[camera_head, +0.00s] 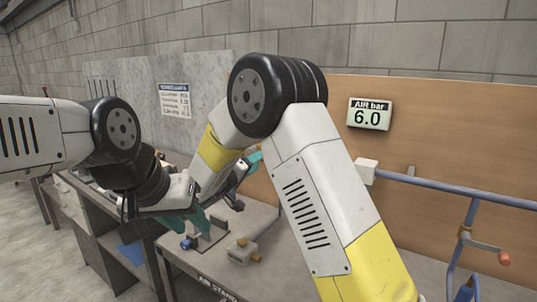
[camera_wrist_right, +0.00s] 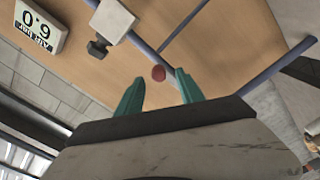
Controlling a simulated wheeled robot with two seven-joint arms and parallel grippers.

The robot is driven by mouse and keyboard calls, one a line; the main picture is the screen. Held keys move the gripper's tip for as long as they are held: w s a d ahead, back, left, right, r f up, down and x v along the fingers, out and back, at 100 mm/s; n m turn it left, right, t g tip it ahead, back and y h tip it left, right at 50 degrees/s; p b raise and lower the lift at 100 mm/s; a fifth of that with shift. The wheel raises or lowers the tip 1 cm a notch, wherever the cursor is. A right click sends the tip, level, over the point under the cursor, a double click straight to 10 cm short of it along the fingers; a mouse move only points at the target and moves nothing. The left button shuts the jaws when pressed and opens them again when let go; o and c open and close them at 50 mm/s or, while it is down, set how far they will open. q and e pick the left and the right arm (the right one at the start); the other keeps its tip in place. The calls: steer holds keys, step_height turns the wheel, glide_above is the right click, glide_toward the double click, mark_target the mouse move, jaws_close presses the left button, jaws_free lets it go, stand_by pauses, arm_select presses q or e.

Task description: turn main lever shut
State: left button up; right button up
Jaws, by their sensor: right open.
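A lever (camera_head: 484,246) with an orange-red knob (camera_head: 505,258) sits on the blue pipework at the right of the head view, pointing to the right. My right gripper (camera_head: 252,163) is near the middle of the head view, well left of that lever and partly hidden by my right arm. In the wrist view the right gripper (camera_wrist_right: 160,92) is open and empty. A red round end (camera_wrist_right: 158,73) shows between its teal fingertips, beyond them; I cannot tell whether it is the same knob. My left gripper (camera_head: 186,221) is low over the bench, its jaws unclear.
An air display (camera_head: 369,114) reading 6.0 is on the wooden board. Below it a white box (camera_head: 366,171) joins a blue pipe (camera_head: 440,187) running right. The workbench (camera_head: 215,275) holds a grey fitting with yellow ends (camera_head: 243,251) and a small stand (camera_head: 208,238).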

steer(key=x, duration=0.7)
steer(key=shift+d, duration=0.1)
jaws_close()
steer(key=shift+r, duration=0.2)
stand_by(1.0)
